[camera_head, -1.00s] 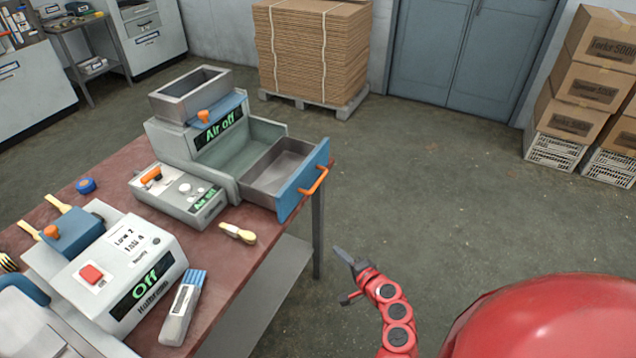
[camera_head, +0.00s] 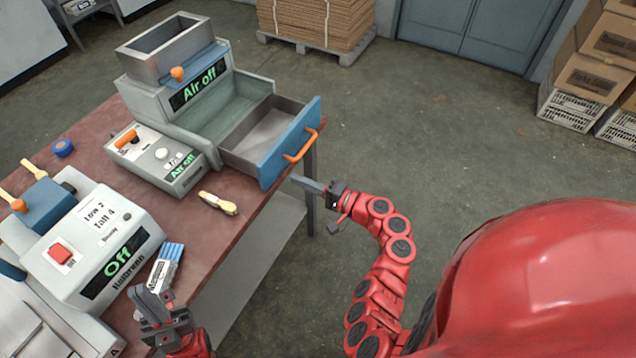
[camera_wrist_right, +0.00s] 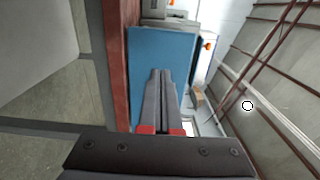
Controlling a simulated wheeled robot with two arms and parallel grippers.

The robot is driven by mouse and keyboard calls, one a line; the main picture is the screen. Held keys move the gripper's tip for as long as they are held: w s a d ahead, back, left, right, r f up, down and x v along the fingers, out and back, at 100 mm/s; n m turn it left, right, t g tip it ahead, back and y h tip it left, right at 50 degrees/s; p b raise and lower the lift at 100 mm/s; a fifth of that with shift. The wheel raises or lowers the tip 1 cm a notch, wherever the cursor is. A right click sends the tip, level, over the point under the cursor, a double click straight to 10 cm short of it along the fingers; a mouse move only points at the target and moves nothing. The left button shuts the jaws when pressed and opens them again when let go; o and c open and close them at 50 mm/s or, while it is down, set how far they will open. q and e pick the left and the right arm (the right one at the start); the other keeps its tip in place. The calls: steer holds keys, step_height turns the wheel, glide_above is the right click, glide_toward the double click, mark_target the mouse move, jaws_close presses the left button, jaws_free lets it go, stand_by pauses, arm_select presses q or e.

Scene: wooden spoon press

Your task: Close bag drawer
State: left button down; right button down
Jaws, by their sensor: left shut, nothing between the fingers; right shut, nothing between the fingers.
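My right gripper (camera_head: 297,181) is shut and empty, just below and in front of the blue front in the head view. In the right wrist view, the shut fingers (camera_wrist_right: 160,75) appear against the blue front (camera_wrist_right: 145,50); I cannot tell whether they touch. My left gripper (camera_head: 150,295) is shut and empty over the table's near edge, by the blue-and-white pack.
On the red-brown table (camera_head: 225,228) are a small control box (camera_head: 155,158), a light-coloured small tool (camera_head: 218,203), a blue-and-white pack (camera_head: 165,268), a blue round item (camera_head: 62,148) and an "Off" machine (camera_head: 95,245). Floor right of the drawer is clear.

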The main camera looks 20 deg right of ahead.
mark_target(273, 169)
steer(key=p+x, duration=0.1)
steer(key=x, duration=0.3)
steer(key=shift+w+a+r, duration=0.1)
steer(key=shift+a+r, duration=0.05)
steer(key=shift+w+a, duration=0.25)
steer(key=shift+w, duration=0.15)
